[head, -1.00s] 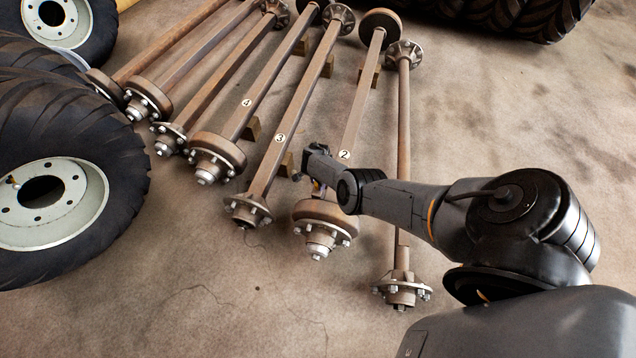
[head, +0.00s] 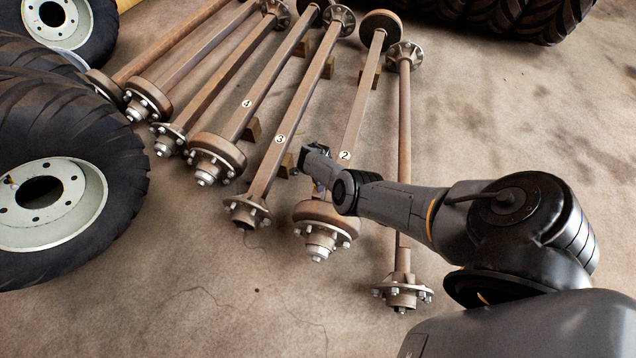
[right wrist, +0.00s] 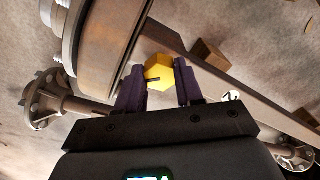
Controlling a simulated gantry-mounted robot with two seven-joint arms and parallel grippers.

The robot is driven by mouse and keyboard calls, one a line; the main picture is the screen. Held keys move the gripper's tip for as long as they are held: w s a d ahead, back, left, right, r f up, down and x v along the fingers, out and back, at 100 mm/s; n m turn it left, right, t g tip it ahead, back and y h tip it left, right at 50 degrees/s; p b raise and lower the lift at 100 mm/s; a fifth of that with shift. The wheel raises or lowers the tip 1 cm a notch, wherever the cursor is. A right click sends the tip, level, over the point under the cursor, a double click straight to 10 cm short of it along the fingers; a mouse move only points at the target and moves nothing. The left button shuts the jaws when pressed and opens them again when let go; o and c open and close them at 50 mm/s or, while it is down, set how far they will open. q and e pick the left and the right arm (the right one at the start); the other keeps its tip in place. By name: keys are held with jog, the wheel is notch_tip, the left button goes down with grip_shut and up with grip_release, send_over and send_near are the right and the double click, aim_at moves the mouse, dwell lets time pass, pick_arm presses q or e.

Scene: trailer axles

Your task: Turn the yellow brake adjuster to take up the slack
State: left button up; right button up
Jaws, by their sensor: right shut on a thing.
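My wrist hides the adjuster there. My left gripper is in neither view.
The axle marked 3 (head: 294,110) lies close to the left of my right gripper, with its hub (head: 246,211) at the near end. Another axle (head: 403,120) lies to the right. Large wheels (head: 85,160) stand at the left. The near floor is clear.

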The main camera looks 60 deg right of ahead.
jog(key=o, duration=1)
jog(key=shift+o, duration=0.2)
notch_tip(320, 180, up, 11)
jog(key=p, duration=0.8)
jog(key=shift+f, duration=0.15)
